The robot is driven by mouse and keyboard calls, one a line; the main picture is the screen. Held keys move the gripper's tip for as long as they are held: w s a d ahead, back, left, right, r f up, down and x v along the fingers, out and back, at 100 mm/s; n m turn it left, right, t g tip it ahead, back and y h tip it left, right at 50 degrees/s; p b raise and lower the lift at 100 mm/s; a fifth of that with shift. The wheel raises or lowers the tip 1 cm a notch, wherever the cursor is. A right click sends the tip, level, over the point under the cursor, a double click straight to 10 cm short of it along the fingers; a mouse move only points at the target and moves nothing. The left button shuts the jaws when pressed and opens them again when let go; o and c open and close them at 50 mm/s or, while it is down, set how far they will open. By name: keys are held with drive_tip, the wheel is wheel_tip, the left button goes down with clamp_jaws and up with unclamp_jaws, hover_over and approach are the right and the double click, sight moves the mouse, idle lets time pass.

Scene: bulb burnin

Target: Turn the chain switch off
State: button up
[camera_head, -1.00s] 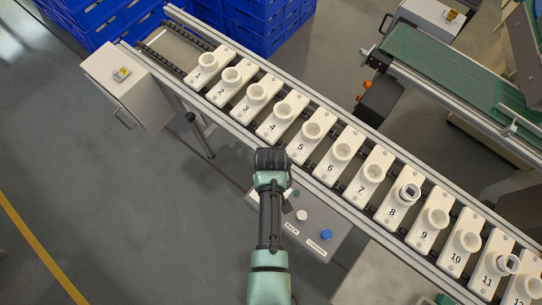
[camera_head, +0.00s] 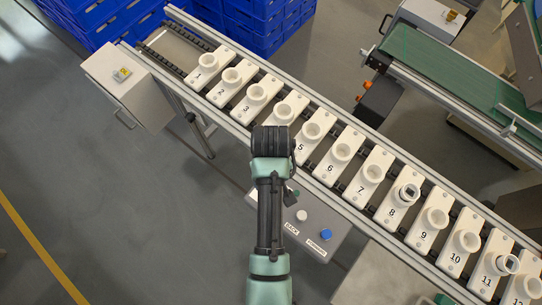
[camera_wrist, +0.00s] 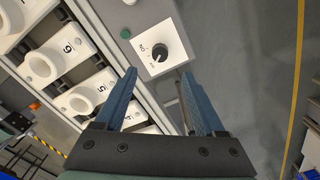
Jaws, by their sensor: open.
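A pale pointer mark is visible on the knob. My gripper (camera_wrist: 158,74) is open and empty, its two blue fingers apart. In that picture, the knob appears between and just beyond the fingertips; I cannot tell whether they touch. In the head view my wrist (camera_head: 272,140) covers the conveyor edge near holder 4, and the fingers and the knob are hidden beneath my arm.
The conveyor (camera_head: 330,190) carries numbered white holders; 8 and 11 hold clear bulb-like pieces. A grey control box (camera_head: 325,245) with BACK and FORWARD labels and a blue button (camera_head: 326,235) sits at its near side. A green button (camera_wrist: 125,33) lies beside the knob plate.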

drive_tip(key=shift+r, duration=1.65)
drive_tip(key=shift+w, duration=0.1)
drive_tip(key=w+r+m+t, duration=0.1)
drive_tip(key=w+r+t, duration=0.7)
drive_tip(key=w+r, duration=0.8)
drive_tip(key=w+r+m+t, duration=0.1)
drive_tip(key=w+r+t, duration=0.15)
drive_tip(key=r, duration=0.75)
drive_tip(key=w+r+t, duration=0.1)
drive_tip(key=r+t, duration=0.3)
drive_tip(key=r, duration=0.6)
drive_tip(key=s+r+m+t, duration=0.1)
drive_tip(key=s+r+t, duration=0.15)
drive_tip(key=r, duration=0.65)
drive_tip(key=s+r+t, duration=0.2)
drive_tip(key=r+t, duration=0.2)
drive_tip(key=r, duration=0.6)
drive_tip(key=s+r+m+t, duration=0.1)
drive_tip(key=s+r+t, duration=0.5)
drive_tip(key=s+r, duration=0.5)
wheel_tip(320, 180, up, 3)
drive_tip(key=shift+d+f, duration=0.1)
drive_tip(key=shift+d, duration=0.35)
